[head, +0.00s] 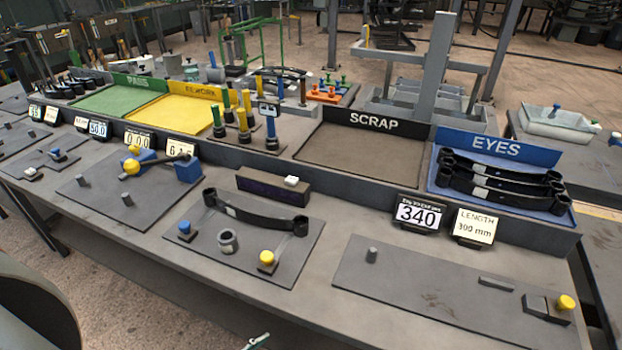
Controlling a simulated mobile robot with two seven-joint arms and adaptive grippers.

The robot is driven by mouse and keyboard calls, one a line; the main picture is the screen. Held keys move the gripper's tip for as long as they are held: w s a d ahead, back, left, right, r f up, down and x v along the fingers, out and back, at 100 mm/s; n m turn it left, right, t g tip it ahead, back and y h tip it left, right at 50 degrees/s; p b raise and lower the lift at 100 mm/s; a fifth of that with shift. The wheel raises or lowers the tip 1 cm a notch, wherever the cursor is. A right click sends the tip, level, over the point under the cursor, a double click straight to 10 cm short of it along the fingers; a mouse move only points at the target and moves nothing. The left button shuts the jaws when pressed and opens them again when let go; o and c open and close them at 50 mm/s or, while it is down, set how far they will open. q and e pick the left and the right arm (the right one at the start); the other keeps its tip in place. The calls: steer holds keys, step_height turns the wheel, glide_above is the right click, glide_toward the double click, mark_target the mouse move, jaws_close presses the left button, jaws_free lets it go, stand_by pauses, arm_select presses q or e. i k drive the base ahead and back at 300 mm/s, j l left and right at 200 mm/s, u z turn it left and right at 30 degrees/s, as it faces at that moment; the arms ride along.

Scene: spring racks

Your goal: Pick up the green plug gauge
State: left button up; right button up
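Several upright gauges with coloured handles stand close together on the raised back shelf, left of the scrap tray. I cannot tell for certain which is the green plug gauge. Their bases are partly hidden by one another. Neither of my grippers shows clearly. A small pale piece with a green edge (256,341) pokes in at the bottom edge; I cannot tell what it is.
A blue-headed gauge (269,122) stands right of the group. The scrap tray (362,156) is empty, and the eyes tray (565,213) holds black leaf springs. A spring (255,216) lies on the front fixture plate. Number displays line the shelf front. The right front plate (420,290) is mostly clear.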

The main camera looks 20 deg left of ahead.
mark_target(219, 126)
steer(key=k+j+u, duration=0.15)
steer(key=u, duration=0.3)
steer(key=k+j+u, duration=0.15)
steer(key=j+u, duration=0.15)
steer(key=u, duration=0.2)
